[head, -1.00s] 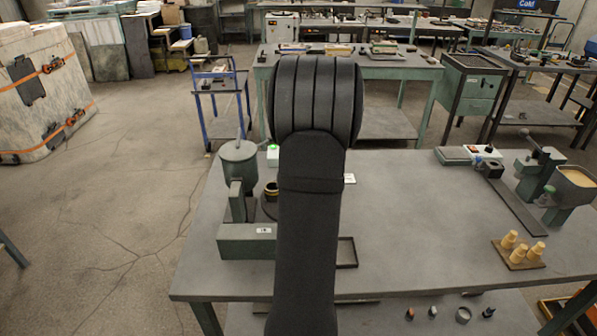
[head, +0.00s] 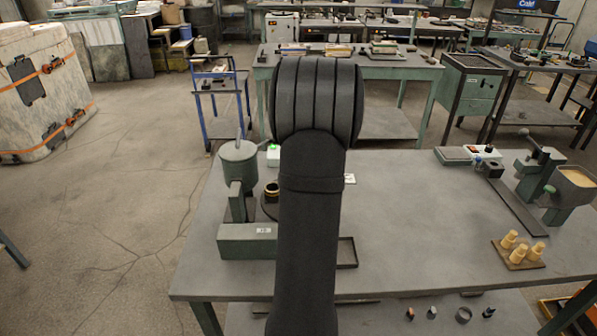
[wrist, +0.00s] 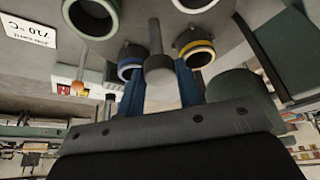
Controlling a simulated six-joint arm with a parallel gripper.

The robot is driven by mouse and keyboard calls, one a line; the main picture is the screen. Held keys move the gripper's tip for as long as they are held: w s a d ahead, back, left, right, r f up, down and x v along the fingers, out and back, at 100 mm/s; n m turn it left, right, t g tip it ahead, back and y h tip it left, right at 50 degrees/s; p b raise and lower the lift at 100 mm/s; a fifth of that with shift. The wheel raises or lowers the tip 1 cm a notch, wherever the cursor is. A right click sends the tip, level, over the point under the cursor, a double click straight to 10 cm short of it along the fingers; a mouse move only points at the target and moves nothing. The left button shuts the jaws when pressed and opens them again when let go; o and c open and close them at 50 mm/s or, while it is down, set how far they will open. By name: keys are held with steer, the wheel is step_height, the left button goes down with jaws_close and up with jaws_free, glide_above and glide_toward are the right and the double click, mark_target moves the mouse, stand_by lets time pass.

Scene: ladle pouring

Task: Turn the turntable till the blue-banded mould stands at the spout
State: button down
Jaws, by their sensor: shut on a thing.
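In the wrist view my gripper (wrist: 160,84) has its two blue fingers on either side of a grey upright peg (wrist: 158,66) on the turntable (wrist: 150,18), and is shut on it. The blue-banded mould (wrist: 129,70) is left of the peg, behind a finger. The yellow-banded mould (wrist: 198,50) is right of the peg, nearer the grey-green pot (wrist: 240,95). Green-banded (wrist: 92,15) and white-banded (wrist: 195,3) moulds sit farther up. In the head view my arm hides most of the turntable; the yellow-banded mould (head: 271,190) shows beside the pot (head: 239,160). The spout is not clear.
A green box (head: 247,243) stands in front of the pot. Farther right are a wooden board with several tan pieces (head: 518,250) and a lever device (head: 538,170). The middle right of the table is clear.

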steer(key=shift+n, duration=0.4)
steer(key=shift+w+n+g+y, duration=0.15)
steer(key=shift+n+g, duration=0.25)
steer(key=shift+n, duration=0.55)
steer(key=shift+n+g+y, duration=0.25)
steer(key=shift+n+g, duration=0.15)
steer(key=shift+n, duration=0.55)
steer(key=shift+w+n+g, duration=0.1)
steer(key=shift+n+g, duration=0.7)
steer(key=shift+n, duration=1.4)
steer(key=shift+w+n+g, duration=0.1)
steer(key=shift+n+g, duration=0.8)
steer(key=shift+n, duration=1.4)
steer(key=shift+n+g+h, duration=0.3)
steer(key=shift+n+g, duration=0.2)
steer(key=shift+n, duration=1.4)
steer(key=c, duration=1)
jaws_free()
steer(key=shift+c, duration=0.2)
